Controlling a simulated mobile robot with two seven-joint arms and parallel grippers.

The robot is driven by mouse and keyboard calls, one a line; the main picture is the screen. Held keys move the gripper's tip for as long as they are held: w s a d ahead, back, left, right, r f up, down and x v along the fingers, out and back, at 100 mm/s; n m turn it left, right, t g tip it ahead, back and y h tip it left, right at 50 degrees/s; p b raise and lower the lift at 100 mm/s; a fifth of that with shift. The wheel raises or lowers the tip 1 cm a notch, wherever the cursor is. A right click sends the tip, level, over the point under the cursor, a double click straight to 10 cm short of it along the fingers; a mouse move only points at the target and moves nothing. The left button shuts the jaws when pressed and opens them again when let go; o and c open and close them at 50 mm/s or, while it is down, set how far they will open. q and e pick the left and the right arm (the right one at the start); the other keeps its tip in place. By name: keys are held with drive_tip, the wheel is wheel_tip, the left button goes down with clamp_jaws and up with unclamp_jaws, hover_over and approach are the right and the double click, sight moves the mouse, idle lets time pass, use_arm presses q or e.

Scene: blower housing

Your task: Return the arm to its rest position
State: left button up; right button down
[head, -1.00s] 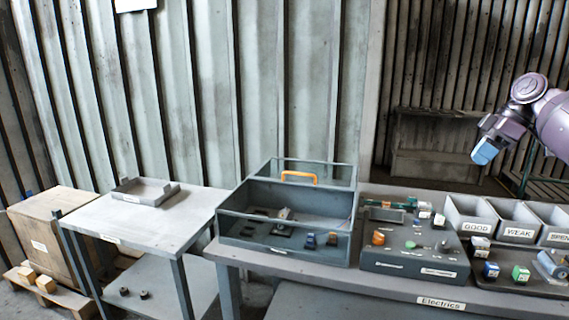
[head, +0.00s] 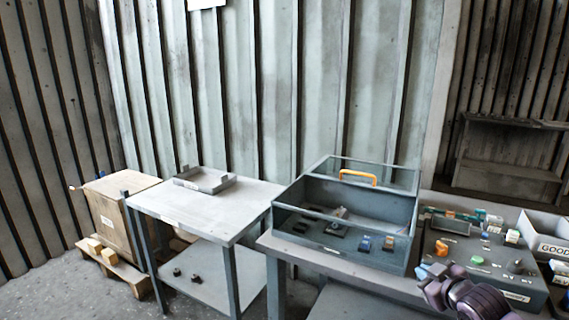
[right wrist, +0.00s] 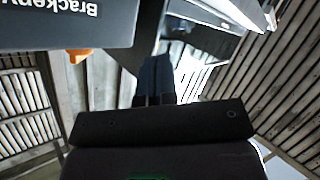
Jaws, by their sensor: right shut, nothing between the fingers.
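My right arm comes in at the bottom right of the head view. Its gripper (head: 423,271) shows blue fingertips in front of the grey panel block (head: 465,276), close to the right side of the grey toolbox (head: 345,252). In the right wrist view the two dark blue fingers (right wrist: 155,78) lie together, shut with nothing between them. I cannot tell the exact gap between gripper and panel block. My left gripper is in neither view.
The toolbox with an orange handle (head: 358,174) stands on the grey bench, with small parts inside. A GOOD bin (head: 548,247) is at right. A side table (head: 235,206) with a shallow tray (head: 204,188) and a wooden crate (head: 115,222) are at left.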

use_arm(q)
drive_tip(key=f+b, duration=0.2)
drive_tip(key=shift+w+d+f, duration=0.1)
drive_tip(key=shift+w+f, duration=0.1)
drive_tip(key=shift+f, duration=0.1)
use_arm(e)
drive_tip(key=s+a+f+m+g, duration=0.1)
drive_tip(key=s+a+f+m, duration=0.1)
drive_tip(key=s+f, duration=0.5)
drive_tip(key=s+a+f+m+g+h, duration=0.1)
drive_tip(key=s+a+f+m, duration=0.1)
drive_tip(key=s+f, duration=0.6)
drive_tip(key=s+a+f+m+h, duration=0.1)
drive_tip(key=s+f, duration=0.7)
drive_tip(key=s, duration=1)
drive_tip(key=shift+a+f+m+g, duration=0.15)
drive_tip(key=shift+a+m+g, duration=0.3)
drive_tip(key=shift+a, duration=0.3)
